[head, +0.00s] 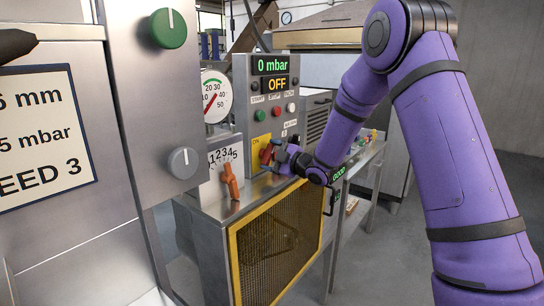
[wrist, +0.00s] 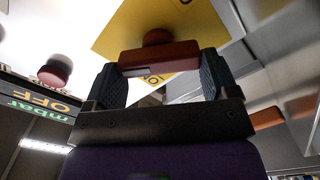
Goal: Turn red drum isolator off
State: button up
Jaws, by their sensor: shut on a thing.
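The red drum isolator handle (head: 266,154) sits on a yellow plate (head: 256,142) on the grey control cabinet. My gripper (head: 275,156) is at the plate, with its fingers around the handle. In the wrist view the red handle (wrist: 158,58) is a bar lying crosswise between the two dark fingers of my gripper (wrist: 160,66), shut on it. The bar's round red hub is against the yellow plate (wrist: 205,22). Some black lettering shows on the plate below the bar; the handle's on/off position cannot be read clearly.
The cabinet display (head: 272,67) reads 0 mbar and OFF. An orange lever (head: 231,182) stands beside a numbered scale, left of the isolator. A yellow-framed mesh guard (head: 233,262) is below. A panel with green (head: 169,28) and grey (head: 183,163) knobs stands at the near left.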

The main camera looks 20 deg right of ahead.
jog(key=n, duration=0.6)
jog(key=shift+s+f+n, duration=0.1)
jog(key=shift+f+n, duration=0.15)
jog(key=shift+n, duration=0.05)
dwell(0.3)
jog(key=o, duration=0.8)
jog(key=v, duration=1)
jog(key=shift+s+d, duration=0.2)
jog(key=shift+s, duration=0.1)
